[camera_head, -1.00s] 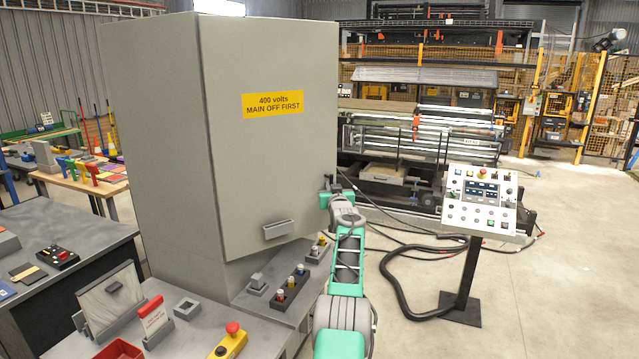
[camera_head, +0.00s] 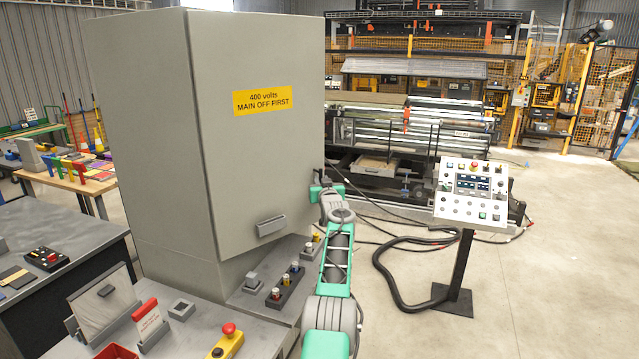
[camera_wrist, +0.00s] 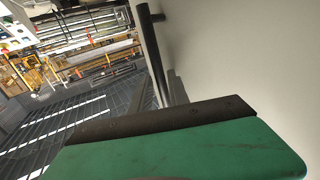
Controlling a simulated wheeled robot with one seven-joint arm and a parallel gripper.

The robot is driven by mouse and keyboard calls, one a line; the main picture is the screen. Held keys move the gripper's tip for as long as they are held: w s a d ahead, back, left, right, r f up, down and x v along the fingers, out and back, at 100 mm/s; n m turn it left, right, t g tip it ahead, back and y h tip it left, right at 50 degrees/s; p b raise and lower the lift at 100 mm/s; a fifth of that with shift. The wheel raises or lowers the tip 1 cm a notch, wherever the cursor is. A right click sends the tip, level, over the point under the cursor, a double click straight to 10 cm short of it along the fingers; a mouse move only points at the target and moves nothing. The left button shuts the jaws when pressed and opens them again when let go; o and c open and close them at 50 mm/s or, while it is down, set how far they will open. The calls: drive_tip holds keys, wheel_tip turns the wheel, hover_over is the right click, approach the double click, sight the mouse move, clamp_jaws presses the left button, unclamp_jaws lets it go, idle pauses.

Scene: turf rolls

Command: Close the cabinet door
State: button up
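The grey cabinet (camera_head: 150,130) stands at left centre in the head view. Its door (camera_head: 262,160) bears a yellow sign (camera_head: 263,100) reading "400 volts MAIN OFF FIRST" and a small grey handle (camera_head: 271,226) near the bottom. I cannot tell from here how far the door stands open. My gripper (camera_head: 319,176) is by the door's lower right edge, to the right of and above the handle; its fingertips are hard to make out. In the wrist view, a pale flat surface (camera_wrist: 265,50) fills the right side, close to a green and black part of my gripper.
A control panel on a post (camera_head: 471,195) stands right, with a black hose on the floor. Open floor lies beyond it.

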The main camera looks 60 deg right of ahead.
drive_tip(key=shift+f+b, duration=0.25)
drive_tip(key=shift+b, duration=0.05)
drive_tip(key=b+v, duration=0.7)
drive_tip(key=b, duration=1.6)
drive_tip(key=shift+s+a+b, duration=0.25)
drive_tip(key=shift+s+b, duration=0.05)
drive_tip(key=shift+b, duration=0.1)
